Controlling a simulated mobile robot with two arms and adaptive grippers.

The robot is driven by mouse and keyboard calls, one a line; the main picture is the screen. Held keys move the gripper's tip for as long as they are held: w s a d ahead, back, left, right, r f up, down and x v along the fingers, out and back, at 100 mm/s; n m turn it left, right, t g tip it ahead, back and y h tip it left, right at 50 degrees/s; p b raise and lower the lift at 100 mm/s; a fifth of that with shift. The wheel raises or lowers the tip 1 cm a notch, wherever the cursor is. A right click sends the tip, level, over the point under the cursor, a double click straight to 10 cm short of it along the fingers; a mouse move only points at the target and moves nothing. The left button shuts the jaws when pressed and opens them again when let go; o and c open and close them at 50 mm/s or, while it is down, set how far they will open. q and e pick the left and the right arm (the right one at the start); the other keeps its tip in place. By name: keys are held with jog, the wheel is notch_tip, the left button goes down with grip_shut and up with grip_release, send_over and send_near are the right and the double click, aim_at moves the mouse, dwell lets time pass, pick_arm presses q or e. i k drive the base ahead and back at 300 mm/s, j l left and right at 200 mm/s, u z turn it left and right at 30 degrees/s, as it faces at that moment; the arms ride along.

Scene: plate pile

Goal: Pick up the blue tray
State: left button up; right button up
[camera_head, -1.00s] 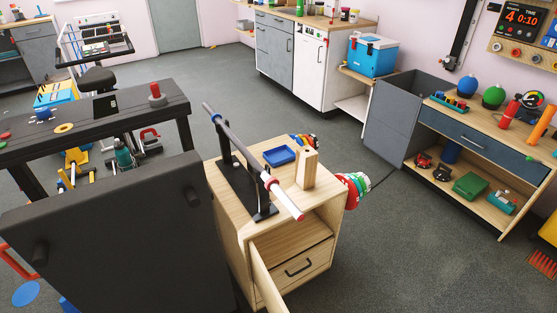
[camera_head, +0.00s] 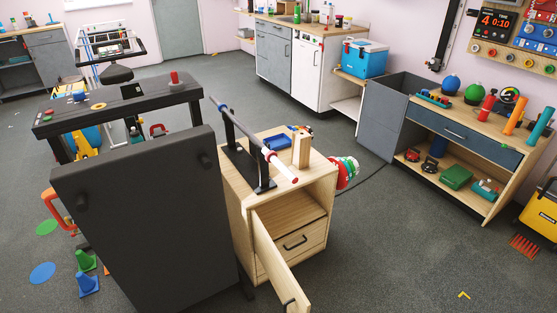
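The blue tray (camera_head: 278,142) is a small shallow tray lying on top of the wooden cabinet (camera_head: 322,169). It sits behind the bar on black stands and beside an upright wooden block. The bar and its stand hide part of the tray's left side. Neither of my grippers shows in the head view, so nothing of mine is seen near the tray.
A bar (camera_head: 252,137) on black stands runs across the cabinet top, next to a wooden block (camera_head: 301,148). The cabinet door (camera_head: 279,261) hangs open at the front. A large dark panel (camera_head: 145,215) stands left of it. Open floor (camera_head: 400,245) lies to the right.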

aim_at(281, 141)
jog(key=k+u, duration=0.2)
jog(key=u, duration=0.25)
jog(key=k+j+u, duration=0.1)
jog(key=u, duration=0.35)
jog(key=k+j+u, duration=0.2)
jog(key=u, duration=0.25)
jog(key=l+u, duration=0.45)
jog(key=l, duration=0.15)
jog(key=l+u, duration=0.45)
jog(key=l, duration=0.2)
jog(key=k+l+u, duration=0.1)
jog(key=l+u, duration=0.4)
jog(key=l, duration=0.15)
